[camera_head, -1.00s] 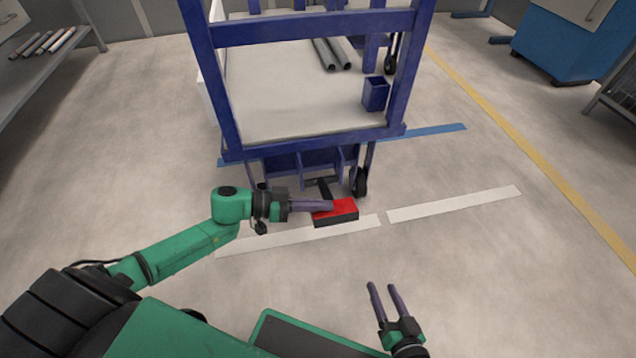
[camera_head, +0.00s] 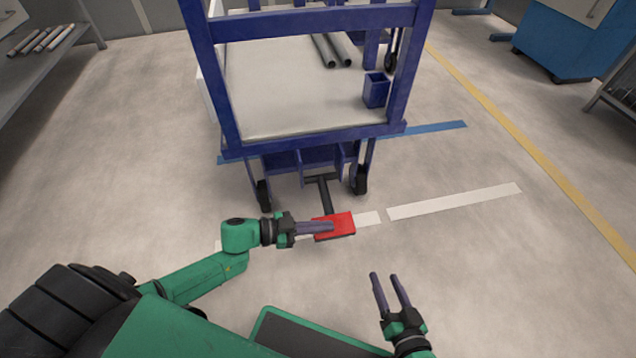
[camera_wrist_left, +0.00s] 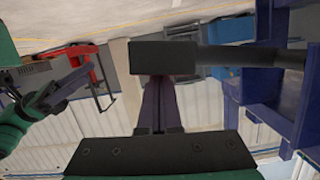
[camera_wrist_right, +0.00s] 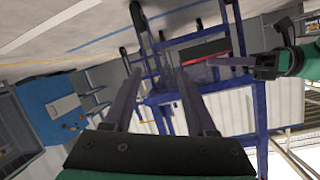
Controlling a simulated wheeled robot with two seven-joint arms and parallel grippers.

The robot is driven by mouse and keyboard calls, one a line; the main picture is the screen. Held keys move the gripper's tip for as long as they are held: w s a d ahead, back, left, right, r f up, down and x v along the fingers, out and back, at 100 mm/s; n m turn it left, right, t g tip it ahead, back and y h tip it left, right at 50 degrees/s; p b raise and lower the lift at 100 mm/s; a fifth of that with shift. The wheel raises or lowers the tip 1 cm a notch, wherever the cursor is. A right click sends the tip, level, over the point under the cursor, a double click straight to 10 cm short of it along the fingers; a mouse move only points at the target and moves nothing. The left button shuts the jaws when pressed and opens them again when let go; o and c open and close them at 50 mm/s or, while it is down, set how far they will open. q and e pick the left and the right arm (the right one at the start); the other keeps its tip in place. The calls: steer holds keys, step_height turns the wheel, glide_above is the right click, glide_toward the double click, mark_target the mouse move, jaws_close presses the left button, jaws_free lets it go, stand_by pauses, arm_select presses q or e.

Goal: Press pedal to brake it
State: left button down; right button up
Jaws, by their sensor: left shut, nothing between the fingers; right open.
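The brake pedal (camera_head: 345,222) is a red-topped block on a dark lever at the front of the blue cart (camera_head: 315,140). My left gripper (camera_head: 330,227) is shut and empty, and its fingers lie across the pedal's red top from the left. In the left wrist view the pedal shows as a dark block (camera_wrist_left: 163,60) that hides the fingertips. The pedal also shows as a red strip in the right wrist view (camera_wrist_right: 203,52). My right gripper (camera_head: 389,275) is open and empty, apart from the pedal to its lower right.
The cart has a caster wheel (camera_head: 361,180) beside the lever, and pipes (camera_head: 333,50) and a small blue box (camera_head: 376,90) on its deck. A pipe shelf (camera_head: 40,60) stands at left, a blue cabinet (camera_head: 565,40) at right. The floor right of the pedal is clear.

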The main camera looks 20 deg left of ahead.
arm_select(q)
steer(key=shift+f, duration=0.15)
arm_select(e)
steer(key=shift+w+r, duration=0.65)
steer(key=shift+r, duration=0.05)
arm_select(q)
steer(key=shift+r, duration=0.2)
step_height(320, 180, up, 3)
steer(key=p, duration=0.3)
steer(key=shift+s+d+p, duration=0.1)
steer(key=shift+s+p, duration=0.05)
steer(key=shift+p, duration=0.2)
steer(key=shift+s+d+r+p, duration=0.1)
steer(key=shift+s+r+p, duration=0.05)
steer(key=shift+r+p, duration=0.8)
steer(key=f+p+v, duration=0.1)
steer(key=p+v, duration=0.1)
steer(key=v, duration=0.7)
steer(key=shift+s+a, duration=0.35)
steer(key=shift+s, duration=0.05)
arm_select(e)
step_height(320, 180, up, 6)
steer(key=s+d+n+g, duration=0.1)
steer(key=s+g, duration=0.1)
steer(key=g, duration=0.1)
steer(key=shift+s+d, duration=0.2)
steer(key=shift+s, duration=0.2)
